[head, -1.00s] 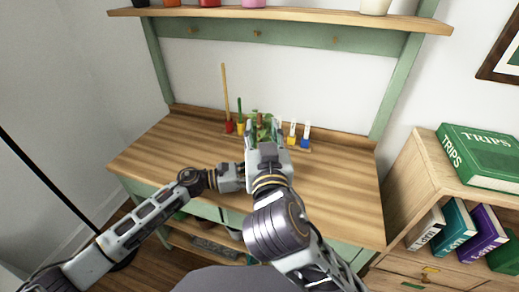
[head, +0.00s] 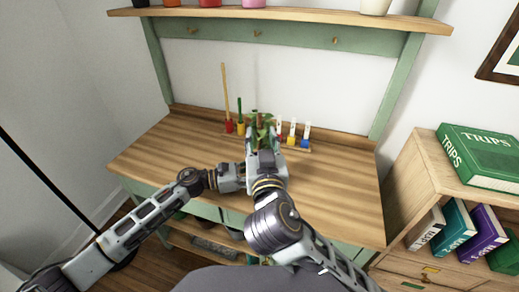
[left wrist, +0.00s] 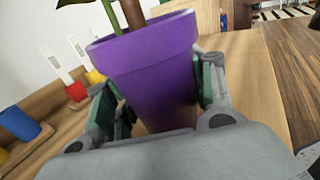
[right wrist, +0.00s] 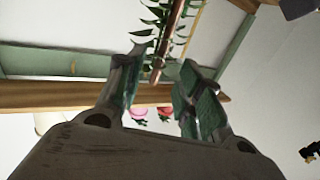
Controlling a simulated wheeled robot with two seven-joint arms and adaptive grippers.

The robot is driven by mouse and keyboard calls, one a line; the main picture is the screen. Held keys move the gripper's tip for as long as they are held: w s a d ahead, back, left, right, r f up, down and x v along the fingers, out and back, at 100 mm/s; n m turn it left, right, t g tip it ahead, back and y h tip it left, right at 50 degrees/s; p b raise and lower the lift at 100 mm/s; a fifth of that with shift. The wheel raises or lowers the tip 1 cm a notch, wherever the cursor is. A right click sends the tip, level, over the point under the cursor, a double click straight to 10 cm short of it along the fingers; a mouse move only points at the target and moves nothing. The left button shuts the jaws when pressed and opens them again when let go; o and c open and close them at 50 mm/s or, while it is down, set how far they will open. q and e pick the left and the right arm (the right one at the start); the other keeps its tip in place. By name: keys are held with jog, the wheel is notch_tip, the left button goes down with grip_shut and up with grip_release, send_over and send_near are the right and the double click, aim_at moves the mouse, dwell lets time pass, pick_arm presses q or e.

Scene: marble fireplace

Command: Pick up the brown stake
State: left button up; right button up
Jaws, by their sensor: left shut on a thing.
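The brown stake (head: 259,121) stands upright among green leaves, beyond my right gripper in the head view. In the left wrist view its lower part (left wrist: 133,14) rises from a purple pot (left wrist: 150,62). My left gripper (left wrist: 155,88) has its fingers on both sides of this pot and is shut on it. In the head view my right arm hides most of the pot and left fingers. My right gripper (right wrist: 158,68) is open, its fingers apart, with the stake (right wrist: 170,35) showing between and beyond the fingertips. I see a gap on each side of the stake.
The wooden desk top (head: 160,150) is clear at left and right. Behind the plant stand a tall wooden stick (head: 225,92) in a red base and several white tags (head: 292,130) in coloured bases. A shelf (head: 290,14) with pots hangs above. A bookcase (head: 410,180) stands at right.

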aim_at(260, 128)
jog(key=shift+w+a, duration=0.2)
jog(key=shift+w, duration=2.3)
grip_shut()
